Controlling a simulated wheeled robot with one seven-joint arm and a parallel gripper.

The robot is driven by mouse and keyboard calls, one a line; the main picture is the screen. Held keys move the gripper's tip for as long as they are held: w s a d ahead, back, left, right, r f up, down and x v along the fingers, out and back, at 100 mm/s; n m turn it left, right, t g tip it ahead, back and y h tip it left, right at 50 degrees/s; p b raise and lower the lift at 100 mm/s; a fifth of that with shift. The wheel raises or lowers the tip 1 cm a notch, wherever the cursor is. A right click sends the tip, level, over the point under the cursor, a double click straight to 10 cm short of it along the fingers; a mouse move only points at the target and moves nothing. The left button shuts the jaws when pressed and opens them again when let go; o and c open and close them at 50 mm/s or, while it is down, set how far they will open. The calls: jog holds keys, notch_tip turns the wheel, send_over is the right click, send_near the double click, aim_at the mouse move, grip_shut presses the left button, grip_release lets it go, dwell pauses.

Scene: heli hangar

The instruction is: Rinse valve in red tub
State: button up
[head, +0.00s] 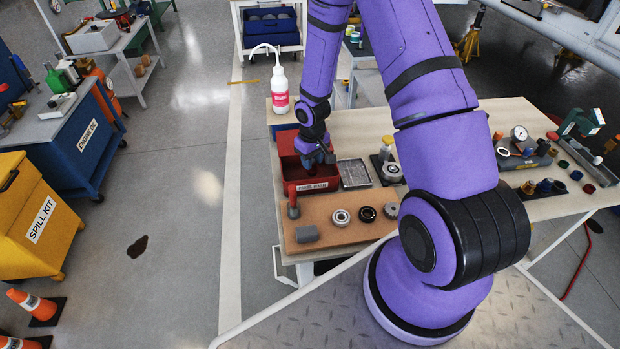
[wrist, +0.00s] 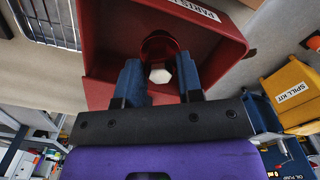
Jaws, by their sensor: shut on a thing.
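The red tub (head: 311,185), with a "PARTS WASH" label on its front, stands at the left end of the wooden workbench (head: 430,125). My gripper (head: 318,158) reaches down into the tub from above. In the wrist view its two blue fingers (wrist: 160,82) are shut on a part with a pale hexagonal end (wrist: 160,75), apparently the valve. A round dark red shape shows just beyond it; I cannot tell whether it belongs to the same part. The tub (wrist: 100,50) surrounds the fingertips. The tub's floor and any liquid are mostly hidden.
A white bottle (head: 280,92) with a pink label stands behind the tub. A metal mesh tray (head: 353,173) is just right of it. On the brown mat (head: 325,237) in front are a small red-topped part (head: 293,205), a grey block (head: 307,233) and rings (head: 341,217).

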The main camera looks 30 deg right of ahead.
jog(key=shift+r, duration=2)
dwell(0.8)
jog(key=shift+r, duration=2)
